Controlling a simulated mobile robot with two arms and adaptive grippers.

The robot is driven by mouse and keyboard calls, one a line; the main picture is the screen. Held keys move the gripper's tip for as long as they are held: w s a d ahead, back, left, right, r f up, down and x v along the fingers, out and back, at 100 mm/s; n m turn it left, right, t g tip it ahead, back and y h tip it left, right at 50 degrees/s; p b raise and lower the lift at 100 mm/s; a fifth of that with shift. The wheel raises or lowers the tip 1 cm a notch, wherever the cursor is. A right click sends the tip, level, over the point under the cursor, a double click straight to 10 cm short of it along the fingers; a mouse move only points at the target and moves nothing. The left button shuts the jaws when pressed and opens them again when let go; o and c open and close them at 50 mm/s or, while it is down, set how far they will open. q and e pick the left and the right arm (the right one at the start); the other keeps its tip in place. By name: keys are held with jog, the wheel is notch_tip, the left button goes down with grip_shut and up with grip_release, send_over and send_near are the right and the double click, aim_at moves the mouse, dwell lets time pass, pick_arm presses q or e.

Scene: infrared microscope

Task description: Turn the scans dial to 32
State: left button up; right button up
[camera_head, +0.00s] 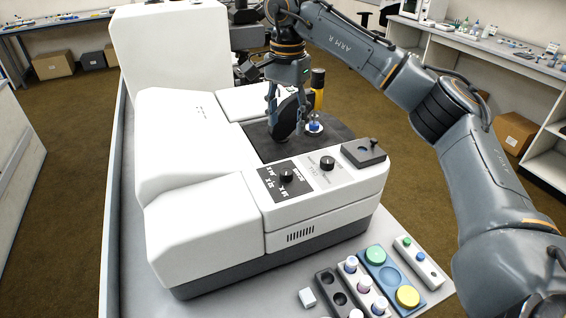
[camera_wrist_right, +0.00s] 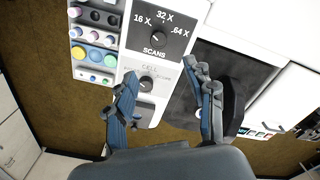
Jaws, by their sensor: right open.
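The scans dial (camera_head: 286,174) is a small black knob on a black panel (camera_head: 269,184) with white print, on the white instrument's sloping front. In the right wrist view the scans dial (camera_wrist_right: 158,39) sits above the word SCANS, with 16 X, 32 X and 64 X printed around it. My right gripper (camera_head: 286,118) is open and empty, above the dark stage area behind the panel, apart from the dial. Its two fingers also show in the right wrist view (camera_wrist_right: 160,72). My left gripper is out of view.
A second knob (camera_head: 327,163) stands right of the scans panel, close to the dial. A dark box (camera_head: 364,153) lies at the instrument's right end. A black disc (camera_head: 289,117) stands by the gripper. Trays with coloured caps (camera_head: 375,256) lie in front.

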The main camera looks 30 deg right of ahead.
aim_at(286, 171)
jog(key=f+p, duration=0.3)
jog(key=f, duration=0.9)
jog(key=shift+s+f, duration=0.2)
jog(key=shift+f, duration=0.55)
grip_shut()
